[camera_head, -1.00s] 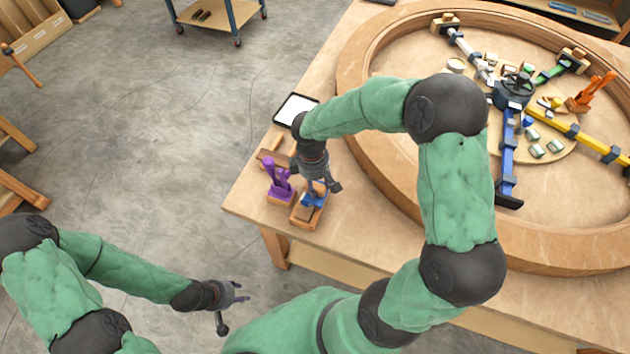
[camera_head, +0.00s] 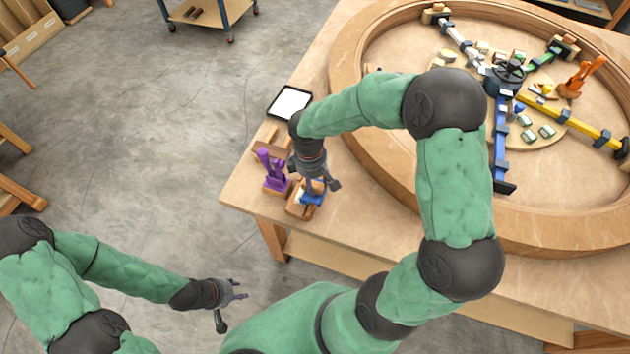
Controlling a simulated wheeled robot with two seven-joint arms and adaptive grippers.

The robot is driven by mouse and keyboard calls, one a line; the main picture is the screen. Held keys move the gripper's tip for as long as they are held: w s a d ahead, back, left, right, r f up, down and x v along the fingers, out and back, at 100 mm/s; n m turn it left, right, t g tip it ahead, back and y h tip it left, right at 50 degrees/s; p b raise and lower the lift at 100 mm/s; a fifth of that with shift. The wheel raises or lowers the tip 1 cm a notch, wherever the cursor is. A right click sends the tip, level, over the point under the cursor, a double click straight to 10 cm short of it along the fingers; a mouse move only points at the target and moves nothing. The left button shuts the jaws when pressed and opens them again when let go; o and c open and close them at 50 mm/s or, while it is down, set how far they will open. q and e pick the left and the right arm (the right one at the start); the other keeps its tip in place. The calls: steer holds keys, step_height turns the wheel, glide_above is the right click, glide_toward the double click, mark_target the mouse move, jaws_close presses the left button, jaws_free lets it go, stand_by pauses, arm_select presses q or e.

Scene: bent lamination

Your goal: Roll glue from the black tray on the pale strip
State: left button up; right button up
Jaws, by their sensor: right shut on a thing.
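The black tray (camera_head: 282,97) with a white filling lies near the table's left edge, beyond my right gripper. My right gripper (camera_head: 319,184) points down at the table's near left corner, shut on a small blue tool (camera_head: 313,197), likely the roller. The tool sits at a wooden block (camera_head: 298,211); whether it is clear of the block I cannot tell. My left gripper (camera_head: 238,291) is open and empty over the floor, off the table's near side. I cannot make out the pale strip for certain; my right arm covers part of the table and ring.
A purple clamp-like tool (camera_head: 272,174) on a wooden base stands just left of the block. A large wooden ring (camera_head: 342,70) fills most of the table (camera_head: 245,190), with coloured spokes and an orange tool (camera_head: 581,78) inside. A cart (camera_head: 233,12) stands far back.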

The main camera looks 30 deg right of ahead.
steer(key=shift+w+a, duration=0.25)
steer(key=shift+a, duration=0.05)
steer(key=shift+w+a+r+p, duration=0.55)
steer(key=shift+w+a+r, duration=0.2)
steer(key=shift+w, duration=0.2)
steer(key=shift+s+d+r+p, duration=0.2)
steer(key=shift+s+r+p, duration=0.1)
steer(key=shift+r, duration=0.15)
steer(key=shift+s+d+r+p, duration=0.2)
steer(key=shift+s+r+p, duration=0.05)
steer(key=shift+r, duration=0.55)
steer(key=shift+w+a+r+p, duration=0.25)
steer(key=shift+r+p, duration=0.3)
steer(key=shift+p, duration=0.2)
steer(key=shift+s+d+r+p, duration=0.15)
steer(key=shift+r+p, duration=0.4)
steer(key=shift+r, duration=0.2)
steer(key=shift+r+p, duration=0.6)
steer(key=shift+r, duration=0.15)
arm_select(q)
steer(key=r, duration=0.5)
steer(key=shift+s+r, duration=0.25)
steer(key=shift+r, duration=0.15)
